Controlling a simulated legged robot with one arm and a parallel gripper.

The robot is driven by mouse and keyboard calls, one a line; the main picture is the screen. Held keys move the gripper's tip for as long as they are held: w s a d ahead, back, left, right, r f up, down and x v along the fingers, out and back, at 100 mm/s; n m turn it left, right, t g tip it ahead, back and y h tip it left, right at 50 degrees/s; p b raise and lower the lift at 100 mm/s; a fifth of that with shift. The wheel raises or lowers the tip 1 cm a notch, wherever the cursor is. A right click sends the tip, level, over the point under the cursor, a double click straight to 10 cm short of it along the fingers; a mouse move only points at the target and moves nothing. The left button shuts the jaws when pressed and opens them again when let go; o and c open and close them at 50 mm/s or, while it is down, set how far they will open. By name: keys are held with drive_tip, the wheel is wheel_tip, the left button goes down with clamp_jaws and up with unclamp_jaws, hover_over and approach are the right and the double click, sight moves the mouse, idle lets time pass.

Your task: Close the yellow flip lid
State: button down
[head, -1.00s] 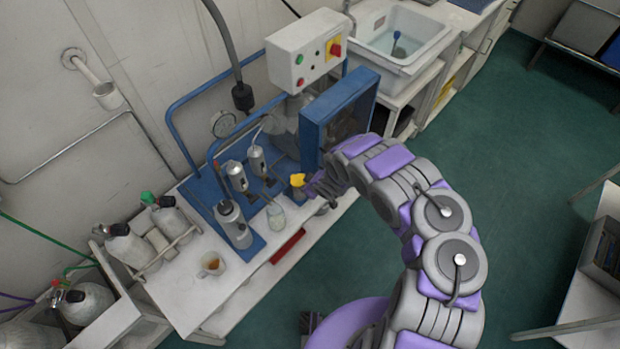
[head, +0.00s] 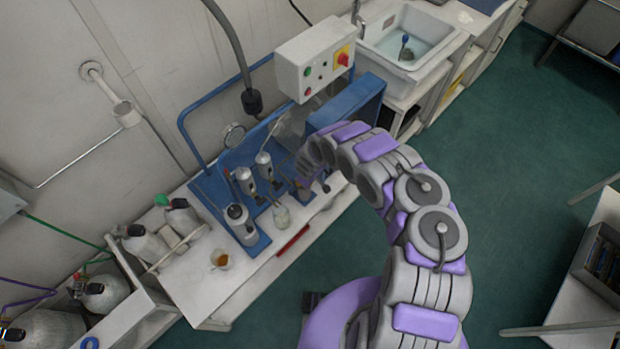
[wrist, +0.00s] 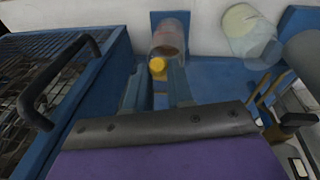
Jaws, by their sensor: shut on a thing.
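The yellow flip lid (wrist: 157,67) shows in the wrist view as a small rounded yellow piece between my fingertips, in front of a clear container (wrist: 170,36) with brownish contents. My gripper (wrist: 157,80) is shut on the lid, one grey-blue finger on each side. The lid's hinge and how far it is tipped cannot be made out. In the head view my gripper (head: 312,183) is at the right end of the blue panel (head: 252,238), beside the blue box, and the lid cannot be seen there.
A blue box with a wire grille and black handle (wrist: 55,85) stands close on the left in the wrist view. A clear jar (wrist: 250,35) stands to the right. Metal cylinders (head: 245,180) and a cup (head: 220,259) are further left in the head view.

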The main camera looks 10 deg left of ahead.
drive_tip(key=shift+w+a+r, duration=0.3)
drive_tip(key=shift+a+r, duration=0.1)
drive_tip(key=shift+w+r, duration=0.1)
drive_tip(key=c, duration=1)
unclamp_jaws()
drive_tip(key=shift+a, duration=0.15)
drive_tip(key=shift+c, duration=0.2)
drive_tip(key=shift+r, duration=0.2)
drive_tip(key=p+v, duration=0.9)
drive_tip(key=v, duration=0.7)
drive_tip(key=shift+r, duration=0.3)
